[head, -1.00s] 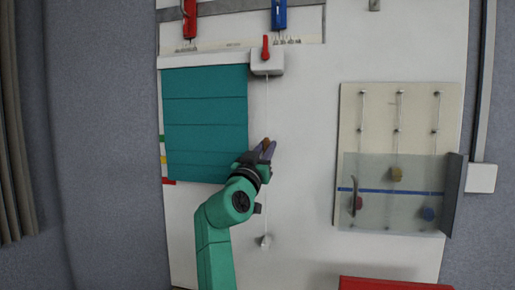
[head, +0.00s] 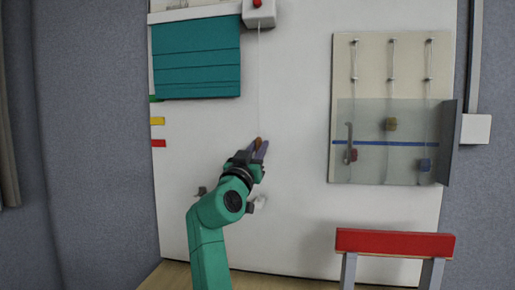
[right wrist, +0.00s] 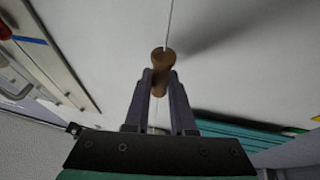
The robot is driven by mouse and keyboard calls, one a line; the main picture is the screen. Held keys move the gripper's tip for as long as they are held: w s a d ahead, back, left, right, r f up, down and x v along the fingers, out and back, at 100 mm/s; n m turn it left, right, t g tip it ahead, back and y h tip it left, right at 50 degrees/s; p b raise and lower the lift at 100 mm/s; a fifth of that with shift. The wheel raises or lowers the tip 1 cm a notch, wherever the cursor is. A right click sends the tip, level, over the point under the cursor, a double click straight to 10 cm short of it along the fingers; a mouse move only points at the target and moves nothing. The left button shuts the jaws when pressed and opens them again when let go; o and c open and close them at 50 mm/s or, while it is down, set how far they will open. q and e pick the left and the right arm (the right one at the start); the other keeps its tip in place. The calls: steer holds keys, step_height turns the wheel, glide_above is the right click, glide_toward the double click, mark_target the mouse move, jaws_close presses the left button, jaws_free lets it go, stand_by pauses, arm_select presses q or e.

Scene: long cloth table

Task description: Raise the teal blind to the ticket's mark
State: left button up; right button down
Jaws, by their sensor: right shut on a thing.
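The teal blind (head: 197,55) hangs in folds at the upper left of the white board. Its lower edge is about level with the green mark (head: 155,98), above the yellow mark (head: 157,121) and the red mark (head: 158,143). A thin pull cord (head: 259,80) runs down from the white box (head: 258,14) beside the blind. My right gripper (head: 258,147) is shut on the brown wooden pull (head: 258,142) on this cord, below the blind. The pull (right wrist: 160,70) also shows between the fingers in the right wrist view. I cannot make out a ticket. My left gripper is out of view.
A panel (head: 344,70) with several cords and a clear cover (head: 385,165) is at right. A red-topped stand (head: 395,243) is at the lower right.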

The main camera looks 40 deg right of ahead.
steer(key=c, duration=0.8)
jaws_free()
steer(key=shift+d+f, duration=0.15)
steer(key=shift+o, duration=0.2)
steer(key=shift+w+d+f, duration=0.1)
steer(key=shift+w+d, duration=0.1)
steer(key=shift+d, duration=0.05)
steer(key=shift+s+a, duration=0.1)
steer(key=shift+a, duration=0.1)
arm_select(q)
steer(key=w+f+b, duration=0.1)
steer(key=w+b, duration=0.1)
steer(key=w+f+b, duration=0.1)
steer(key=b, duration=0.1)
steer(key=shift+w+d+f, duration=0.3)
arm_select(e)
steer(key=v, duration=1.4)
steer(key=shift+a, duration=0.2)
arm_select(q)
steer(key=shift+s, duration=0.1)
